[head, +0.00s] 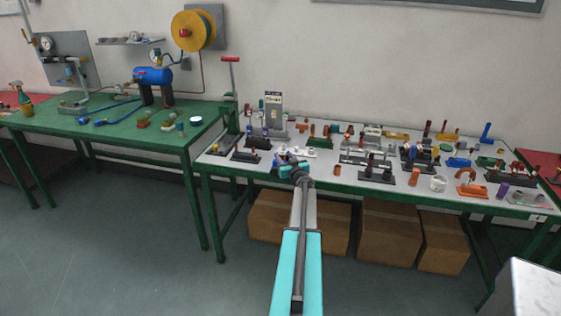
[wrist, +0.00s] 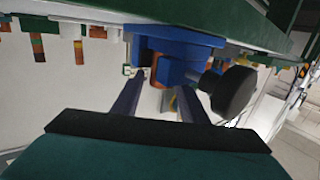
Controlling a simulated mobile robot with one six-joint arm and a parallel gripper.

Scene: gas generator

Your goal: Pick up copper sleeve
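My gripper (head: 293,170) is over the front left part of the crowded white-topped table in the head view. In the wrist view its two dark fingers (wrist: 158,98) stand apart, with clear space between them. A blue block with a black knob (wrist: 180,60) is just beyond the fingertips. A narrow orange-copper piece (wrist: 154,72) shows against this block, between the fingers' lines; I cannot tell if it is the copper sleeve. In the head view, short copper-brown cylinders stand at the front edge (head: 337,170) and farther right (head: 415,177). Which one is the sleeve is unclear.
The white-topped table (head: 318,180) is crowded with small fixtures and parts. A green press with a red handle (head: 230,95) stands at its left end. A green bench (head: 100,137) is on the left. Cardboard boxes (head: 390,233) lie under the table. The floor in front is clear.

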